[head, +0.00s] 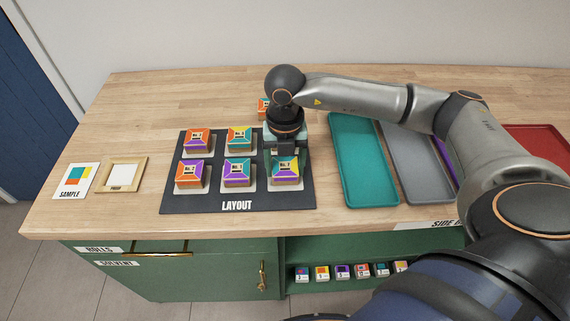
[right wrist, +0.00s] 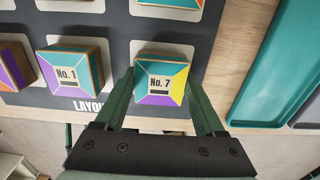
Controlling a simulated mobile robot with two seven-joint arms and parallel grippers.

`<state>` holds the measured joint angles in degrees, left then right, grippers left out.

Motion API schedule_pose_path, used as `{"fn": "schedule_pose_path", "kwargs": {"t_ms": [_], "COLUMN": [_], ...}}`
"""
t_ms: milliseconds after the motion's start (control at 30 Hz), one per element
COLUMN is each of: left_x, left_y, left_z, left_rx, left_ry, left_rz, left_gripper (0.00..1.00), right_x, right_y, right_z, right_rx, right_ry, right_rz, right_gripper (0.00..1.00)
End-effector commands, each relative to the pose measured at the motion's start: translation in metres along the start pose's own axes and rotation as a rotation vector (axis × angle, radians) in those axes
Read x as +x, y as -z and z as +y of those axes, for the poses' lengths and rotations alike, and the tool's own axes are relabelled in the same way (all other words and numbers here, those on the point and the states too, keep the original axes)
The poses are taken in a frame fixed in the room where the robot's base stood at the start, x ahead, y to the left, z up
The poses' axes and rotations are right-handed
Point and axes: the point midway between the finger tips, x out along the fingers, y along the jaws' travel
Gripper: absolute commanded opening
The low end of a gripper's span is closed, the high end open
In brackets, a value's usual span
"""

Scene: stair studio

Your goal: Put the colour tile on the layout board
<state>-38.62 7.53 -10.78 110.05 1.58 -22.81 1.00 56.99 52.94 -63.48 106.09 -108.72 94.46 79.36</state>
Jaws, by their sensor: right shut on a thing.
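The dark layout board (head: 222,206) lies on the wooden table. The colour tile marked No. 7 (head: 286,170) is a block with teal, yellow, purple and white faces, at the board's front right place. My right gripper (head: 286,150) reaches down over it, shut on it. In the right wrist view the gripper (right wrist: 163,85) has a finger on each side of the No. 7 tile (right wrist: 160,82). I cannot tell whether the tile rests on its pale pad. The tile No. 1 (right wrist: 68,75) sits just left of it. My left gripper is not in view.
Other tiles (head: 198,142) stand on the board's pads. An orange tile (head: 263,106) behind the board is partly hidden by my arm. Right are a teal tray (head: 362,165), a grey tray (head: 415,168) and a red tray (head: 540,142). A sample card (head: 75,181) lies left.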

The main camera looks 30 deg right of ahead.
Motion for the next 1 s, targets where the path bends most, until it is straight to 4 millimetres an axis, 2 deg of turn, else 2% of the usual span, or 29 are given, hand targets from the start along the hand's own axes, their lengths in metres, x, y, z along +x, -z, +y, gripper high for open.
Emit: {"fn": "schedule_pose_path", "kwargs": {"t_ms": [67,100,333,567,700,833,1000], "left_x": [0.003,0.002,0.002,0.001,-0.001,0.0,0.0], "left_y": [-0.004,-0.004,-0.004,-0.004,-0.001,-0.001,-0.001], "left_z": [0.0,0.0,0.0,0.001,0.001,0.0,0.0], "left_rx": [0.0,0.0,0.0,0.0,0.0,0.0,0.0], "left_ry": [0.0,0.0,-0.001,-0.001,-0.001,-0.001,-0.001], "left_rz": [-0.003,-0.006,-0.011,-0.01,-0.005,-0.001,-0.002], "left_gripper": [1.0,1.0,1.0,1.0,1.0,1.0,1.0], "right_x": [0.004,0.003,0.002,0.002,-0.006,-0.028,-0.066], "right_y": [0.0,0.0,0.0,0.0,-0.001,-0.001,-0.001], "right_z": [0.0,0.0,0.0,0.0,0.001,0.001,0.001], "right_rx": [0.0,0.0,0.0,0.0,0.0,-0.001,-0.001], "right_ry": [0.0,0.0,0.0,0.0,-0.002,-0.004,-0.004], "right_rz": [0.0,0.0,0.0,0.0,-0.002,-0.004,-0.004], "right_gripper": [0.15,0.74,1.0,1.0,1.0,1.0,1.0]}}
